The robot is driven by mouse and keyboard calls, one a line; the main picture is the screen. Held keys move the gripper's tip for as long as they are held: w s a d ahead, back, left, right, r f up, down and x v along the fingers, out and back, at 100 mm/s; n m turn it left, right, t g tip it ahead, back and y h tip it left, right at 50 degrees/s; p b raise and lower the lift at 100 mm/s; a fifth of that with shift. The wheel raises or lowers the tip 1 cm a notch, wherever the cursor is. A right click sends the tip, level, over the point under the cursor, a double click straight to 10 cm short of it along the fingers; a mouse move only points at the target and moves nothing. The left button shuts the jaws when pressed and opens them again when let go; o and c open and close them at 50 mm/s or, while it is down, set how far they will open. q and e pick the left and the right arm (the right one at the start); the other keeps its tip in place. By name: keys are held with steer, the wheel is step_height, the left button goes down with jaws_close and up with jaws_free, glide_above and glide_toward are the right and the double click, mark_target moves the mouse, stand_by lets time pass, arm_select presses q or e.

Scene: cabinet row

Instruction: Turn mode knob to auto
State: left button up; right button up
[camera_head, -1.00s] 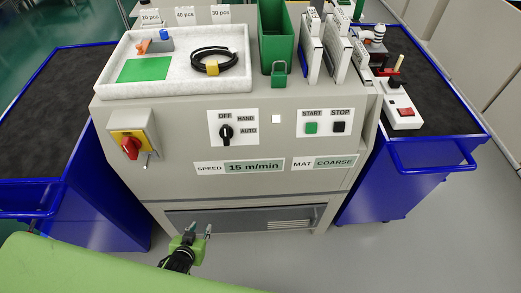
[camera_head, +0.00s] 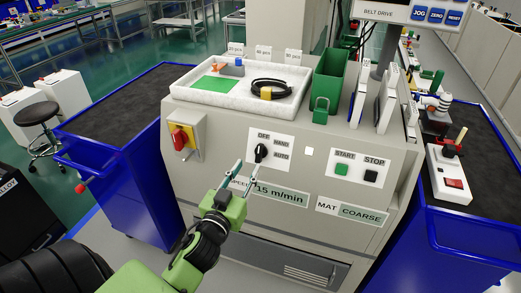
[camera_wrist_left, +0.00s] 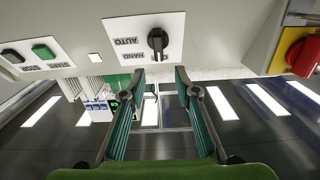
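The black mode knob (camera_head: 261,153) sits on a white plate with OFF above it, HAND and AUTO to its right. Its handle stands roughly upright, on the OFF side. The wrist view, which is upside down, shows the knob (camera_wrist_left: 157,42) just beyond the fingertips, with the AUTO label (camera_wrist_left: 126,41) beside it. My left gripper (camera_head: 245,172) is in front of the panel, a little below and left of the knob in the head view. Its two fingers (camera_wrist_left: 160,76) are apart with nothing between them; they appear clear of the knob. My right gripper is not in view.
A red switch on a yellow plate (camera_head: 182,138) is left of the knob. The green START (camera_head: 341,169) and black STOP (camera_head: 371,176) buttons are to the right. A white tray (camera_head: 190,86) and green bin (camera_head: 330,75) stand on top. Blue carts flank the cabinet.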

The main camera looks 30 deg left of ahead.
mark_target(259, 150)
arm_select(q)
steer(key=p+x, duration=0.1)
steer(key=x, duration=0.9)
steer(key=shift+w+d, duration=0.15)
jaws_close()
